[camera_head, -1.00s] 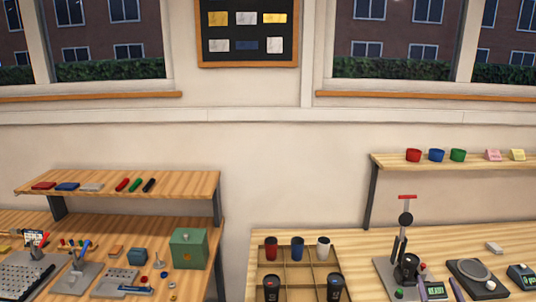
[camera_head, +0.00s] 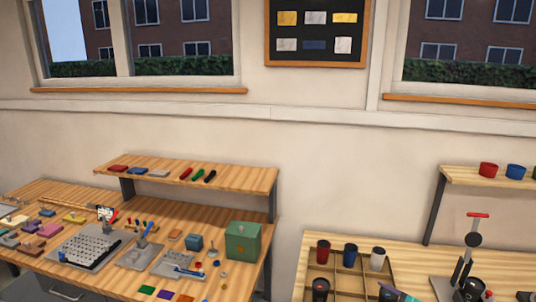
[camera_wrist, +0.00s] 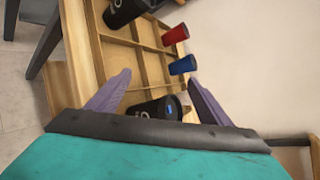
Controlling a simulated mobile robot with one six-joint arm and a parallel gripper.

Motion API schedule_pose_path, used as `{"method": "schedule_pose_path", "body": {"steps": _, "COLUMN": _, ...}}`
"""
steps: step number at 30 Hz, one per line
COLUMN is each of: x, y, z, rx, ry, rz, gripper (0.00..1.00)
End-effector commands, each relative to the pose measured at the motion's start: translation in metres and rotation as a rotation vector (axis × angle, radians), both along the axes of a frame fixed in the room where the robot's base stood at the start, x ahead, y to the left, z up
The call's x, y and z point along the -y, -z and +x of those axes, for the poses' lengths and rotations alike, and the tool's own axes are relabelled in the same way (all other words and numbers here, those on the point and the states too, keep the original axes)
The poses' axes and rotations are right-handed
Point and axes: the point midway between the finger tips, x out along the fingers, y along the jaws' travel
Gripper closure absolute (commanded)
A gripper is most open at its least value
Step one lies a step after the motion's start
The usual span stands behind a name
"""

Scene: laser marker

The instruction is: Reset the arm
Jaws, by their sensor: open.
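My gripper (camera_wrist: 158,77) shows in the wrist view with its two purple fingers spread apart. Nothing is held between them. Beyond the fingers is a wooden compartment tray (camera_wrist: 113,62) with dark, red and blue cups in or beside it. A black cup (camera_wrist: 150,108) lies in line with the gap between the fingers, farther off; its distance is hard to tell. The same tray (camera_head: 349,284) shows at the lower right of the head view. Most of my arm is out of the head view.
The left bench holds a green box (camera_head: 243,241), a grey perforated plate (camera_head: 85,250) and several small parts. A raised shelf (camera_head: 240,180) stands above it. On the right bench is a press-like stand (camera_head: 472,240). A gap separates the two benches.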

Motion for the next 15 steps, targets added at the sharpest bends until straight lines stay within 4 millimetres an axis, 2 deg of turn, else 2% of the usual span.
{"method": "schedule_pose_path", "body": {"steps": 1, "x": -0.020, "y": 0.006, "z": 0.004, "rx": -0.021, "ry": -0.064, "rz": -0.041, "gripper": 0.27}}
{"method": "schedule_pose_path", "body": {"steps": 6, "x": -0.078, "y": 0.029, "z": 0.008, "rx": -0.095, "ry": -0.275, "rz": -0.191, "gripper": 0.27}}
{"method": "schedule_pose_path", "body": {"steps": 15, "x": -0.165, "y": 0.068, "z": -0.004, "rx": -0.203, "ry": -0.655, "rz": -0.457, "gripper": 0.27}}
